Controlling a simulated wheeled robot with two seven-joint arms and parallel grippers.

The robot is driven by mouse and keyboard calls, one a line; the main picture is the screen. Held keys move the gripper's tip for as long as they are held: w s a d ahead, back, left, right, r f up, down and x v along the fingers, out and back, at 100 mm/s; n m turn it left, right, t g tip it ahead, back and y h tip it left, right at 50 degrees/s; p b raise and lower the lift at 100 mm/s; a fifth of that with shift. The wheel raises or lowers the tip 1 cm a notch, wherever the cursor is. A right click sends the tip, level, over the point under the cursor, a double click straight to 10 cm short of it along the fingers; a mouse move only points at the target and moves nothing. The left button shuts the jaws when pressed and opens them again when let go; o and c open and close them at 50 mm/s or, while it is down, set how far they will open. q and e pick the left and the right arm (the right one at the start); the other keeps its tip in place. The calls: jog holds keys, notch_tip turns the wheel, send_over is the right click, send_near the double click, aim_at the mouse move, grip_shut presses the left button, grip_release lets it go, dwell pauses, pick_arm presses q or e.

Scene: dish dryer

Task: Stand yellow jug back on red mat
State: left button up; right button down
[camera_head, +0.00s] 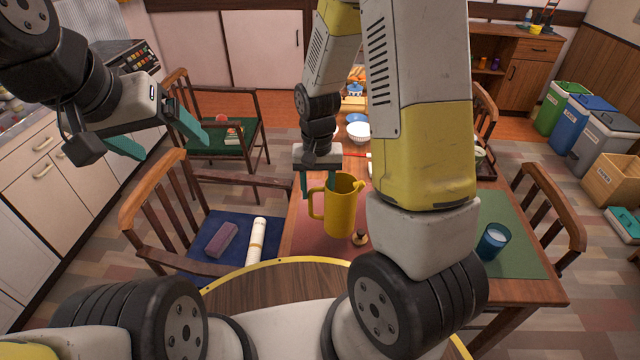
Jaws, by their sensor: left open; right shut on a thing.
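The yellow jug (342,215) is over the red mat (303,238) on the dining table, roughly upright with its open top facing up. Its handle is on the left side. I cannot tell whether its base touches the mat. My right gripper (318,186) comes down from above and is shut on the jug at its handle side; the exact contact is partly hidden. My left gripper (160,138) is open and empty, off to the left above the floor near the counter. My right arm hides part of the table.
A small brown object (359,238) lies on the mat right beside the jug. A blue cup (493,241) stands on the green mat (520,255) at right. White bowls (357,132) are farther back. Chairs surround the table; one (235,250) holds a purple block and a white roll.

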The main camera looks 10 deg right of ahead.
jog(key=w+f+m, duration=0.1)
jog(key=w+f, duration=0.3)
jog(key=w, duration=0.8)
jog(key=shift+w+a+f, duration=0.15)
jog(key=shift+w+f, duration=0.2)
jog(key=shift+f, duration=0.15)
jog(key=c, duration=0.7)
grip_release()
